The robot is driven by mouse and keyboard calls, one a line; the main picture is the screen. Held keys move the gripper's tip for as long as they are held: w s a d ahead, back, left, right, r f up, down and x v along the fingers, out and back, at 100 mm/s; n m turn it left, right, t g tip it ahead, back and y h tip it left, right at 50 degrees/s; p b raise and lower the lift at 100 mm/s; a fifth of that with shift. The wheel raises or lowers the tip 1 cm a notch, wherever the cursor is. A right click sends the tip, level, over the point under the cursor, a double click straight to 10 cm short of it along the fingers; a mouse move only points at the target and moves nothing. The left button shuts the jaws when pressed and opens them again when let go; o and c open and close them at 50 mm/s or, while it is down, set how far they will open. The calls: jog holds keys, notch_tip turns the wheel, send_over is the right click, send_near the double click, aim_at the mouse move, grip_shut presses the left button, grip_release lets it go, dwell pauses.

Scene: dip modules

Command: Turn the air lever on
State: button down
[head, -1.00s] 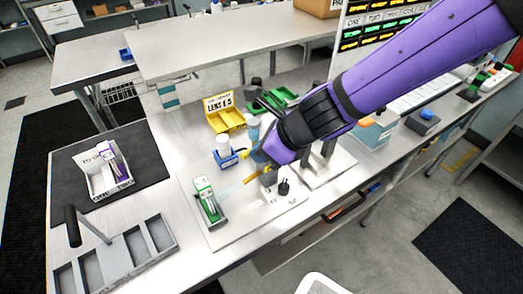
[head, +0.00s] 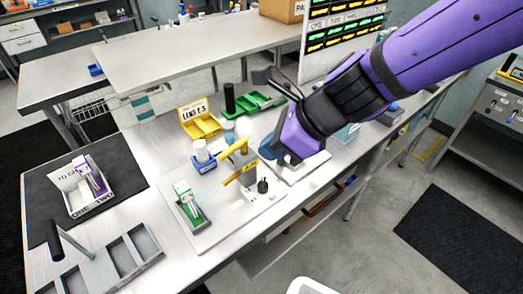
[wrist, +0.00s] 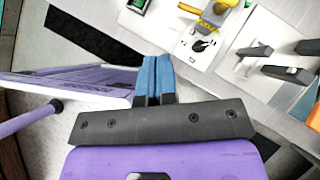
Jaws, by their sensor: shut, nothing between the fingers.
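A yellow lever and pipe fitting (head: 240,174) stands on the pale plate (head: 232,218) on the bench, with a small yellow label beside it. It also shows at the top of the wrist view (wrist: 228,5). I cannot tell its on or off position for sure. A black knob (head: 263,186) sits on the plate just in front of it. My gripper (head: 270,151) is just right of the yellow fitting, apart from it. In the wrist view its blue fingers (wrist: 156,72) are closed together with nothing between them.
A green and white module (head: 189,206) stands at the plate's left. A blue holder with a white bottle (head: 203,158), a yellow bin (head: 196,122) and a green tray (head: 258,103) are behind. A grey slotted rack (head: 118,262) and a box on a black mat (head: 80,193) lie left.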

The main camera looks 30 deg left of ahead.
jog(key=shift+s+d+r, duration=0.15)
jog(key=shift+d+r, duration=0.3)
jog(key=shift+r, duration=0.1)
jog(key=w+d+r+n+t+h, duration=0.1)
jog(key=w+d+r+n, duration=0.2)
jog(key=d, duration=0.5)
jog(key=w+d+r+n+t+h, duration=0.1)
jog(key=w+d+r+n+t, duration=0.2)
jog(key=d, duration=0.5)
jog(key=w+d+r+n+h, duration=0.1)
jog(key=d+r+n, duration=0.2)
jog(key=d+r, duration=0.35)
jog(key=s+d+r+n+t+h, duration=0.1)
jog(key=s+d+n+h, duration=0.1)
jog(key=d, duration=0.9)
jog(key=s+d+n+t+h, duration=0.2)
jog(key=s+d+n, duration=0.2)
jog(key=d, duration=0.8)
jog(key=shift+s+d+r+h, duration=0.3)
jog(key=shift+s+r, duration=0.1)
jog(key=shift+s, duration=0.6)
